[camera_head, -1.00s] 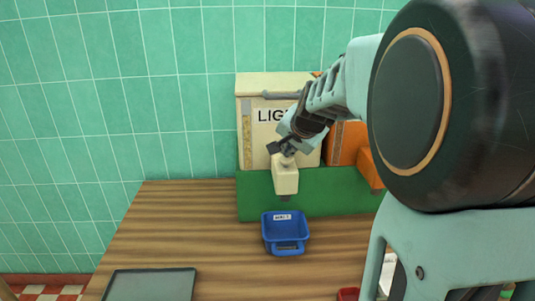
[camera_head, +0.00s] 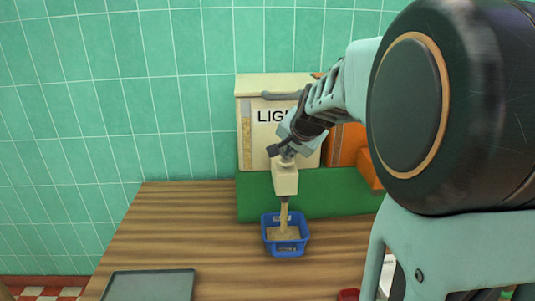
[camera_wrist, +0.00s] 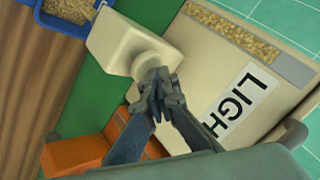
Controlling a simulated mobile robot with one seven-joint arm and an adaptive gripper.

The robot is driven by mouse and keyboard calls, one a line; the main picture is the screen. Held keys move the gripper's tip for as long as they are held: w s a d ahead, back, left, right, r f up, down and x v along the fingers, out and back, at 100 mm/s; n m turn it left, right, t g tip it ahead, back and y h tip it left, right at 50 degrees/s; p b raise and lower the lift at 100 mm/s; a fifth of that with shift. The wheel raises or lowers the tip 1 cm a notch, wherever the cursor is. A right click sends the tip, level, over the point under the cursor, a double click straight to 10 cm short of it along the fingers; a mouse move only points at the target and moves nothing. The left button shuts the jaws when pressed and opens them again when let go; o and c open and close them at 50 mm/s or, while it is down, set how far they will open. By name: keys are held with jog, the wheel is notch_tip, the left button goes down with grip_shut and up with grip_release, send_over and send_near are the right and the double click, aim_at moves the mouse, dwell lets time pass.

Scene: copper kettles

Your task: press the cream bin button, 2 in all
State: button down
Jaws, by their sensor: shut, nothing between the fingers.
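The cream bin (camera_head: 247,92), its label partly covered by my arm, stands on a green base against the wall. Its cream spout (camera_head: 285,181) juts out at the front and also shows in the wrist view (camera_wrist: 122,42). My gripper (camera_head: 283,153) is shut and empty, its tips at the top of the spout where it meets a rounded cream part (camera_wrist: 150,68). The button itself is hidden by the fingertips. A tan grainy stream (camera_head: 284,214) falls from the spout into the blue tub (camera_head: 287,252), where tan grain lies.
An orange bin (camera_head: 346,143) stands right of the cream one, on the same green base (camera_head: 255,200). A grey tray (camera_head: 150,285) lies at the front left of the wooden counter (camera_head: 180,225). A red item (camera_head: 348,295) shows at the bottom edge.

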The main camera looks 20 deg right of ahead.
aim_at(287, 161)
jog(key=shift+r+p, duration=0.8)
jog(key=shift+r, duration=0.4)
notch_tip(287, 161, up, 5)
jog(key=p, duration=0.3)
jog(key=shift+p, duration=0.35)
dwell(1.2)
